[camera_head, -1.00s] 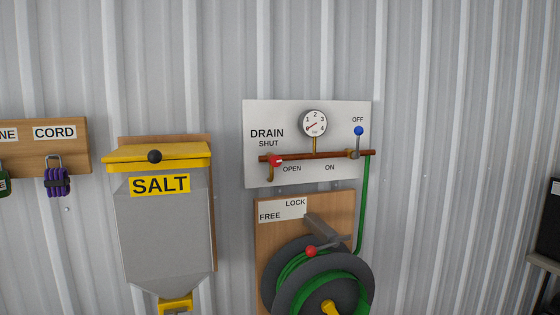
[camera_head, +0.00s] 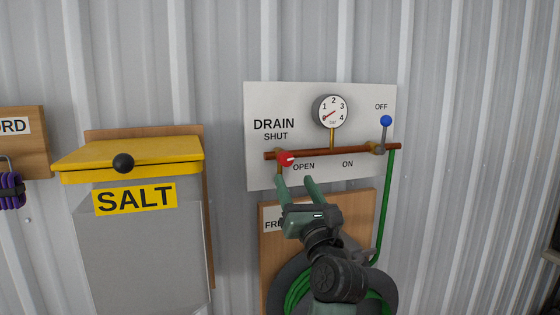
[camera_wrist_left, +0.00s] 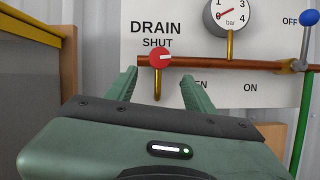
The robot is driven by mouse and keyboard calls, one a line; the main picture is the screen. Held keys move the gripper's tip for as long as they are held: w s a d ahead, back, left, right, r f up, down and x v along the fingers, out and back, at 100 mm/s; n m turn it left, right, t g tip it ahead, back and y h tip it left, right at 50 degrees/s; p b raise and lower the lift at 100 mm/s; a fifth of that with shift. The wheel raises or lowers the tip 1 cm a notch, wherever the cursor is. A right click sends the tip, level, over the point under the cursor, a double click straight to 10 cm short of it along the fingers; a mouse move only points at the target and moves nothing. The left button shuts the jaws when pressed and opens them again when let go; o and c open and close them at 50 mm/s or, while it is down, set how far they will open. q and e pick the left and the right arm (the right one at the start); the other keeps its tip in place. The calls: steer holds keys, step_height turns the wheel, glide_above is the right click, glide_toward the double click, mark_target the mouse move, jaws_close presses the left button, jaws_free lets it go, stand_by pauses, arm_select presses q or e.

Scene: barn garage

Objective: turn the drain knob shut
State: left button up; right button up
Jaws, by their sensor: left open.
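The red drain knob (camera_head: 285,158) sits at the left end of a copper pipe (camera_head: 340,151) on a white panel (camera_head: 262,98). Its white mark points right, toward the word OPEN, in both views. In the left wrist view the knob (camera_wrist_left: 159,57) shows beyond the fingers, above a short brass spout. My left gripper (camera_head: 296,180) is open and empty, just below and in front of the knob. In the wrist view its two green fingers (camera_wrist_left: 160,85) stand apart on either side below the knob, with no contact that I can see. My right gripper is not in view.
A pressure gauge (camera_head: 330,111) sits above the pipe. A blue-knobbed lever (camera_head: 386,121) stands upright near OFF, with a green hose (camera_head: 385,210) beside it. A hose reel (camera_head: 275,285) is below, partly hidden by my arm. A salt bin (camera_head: 140,245) stands left.

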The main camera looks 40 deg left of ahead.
mark_target(287, 159)
arm_select(q)
steer(key=r, duration=0.1)
steer(key=r+p, duration=0.1)
steer(key=a+r+p, duration=0.1)
steer(key=shift+w+a+r, duration=0.1)
steer(key=shift+w+r, duration=0.25)
steer(key=a, duration=0.1)
steer(key=w+a+p, duration=0.1)
steer(key=shift+w+a, duration=0.25)
steer(key=shift+a, duration=0.05)
steer(key=shift+w+a, duration=0.2)
steer(key=shift+a, duration=0.2)
steer(key=shift+d+r, duration=0.1)
steer(key=shift+c, duration=0.5)
steer(key=c, duration=1)
jaws_close()
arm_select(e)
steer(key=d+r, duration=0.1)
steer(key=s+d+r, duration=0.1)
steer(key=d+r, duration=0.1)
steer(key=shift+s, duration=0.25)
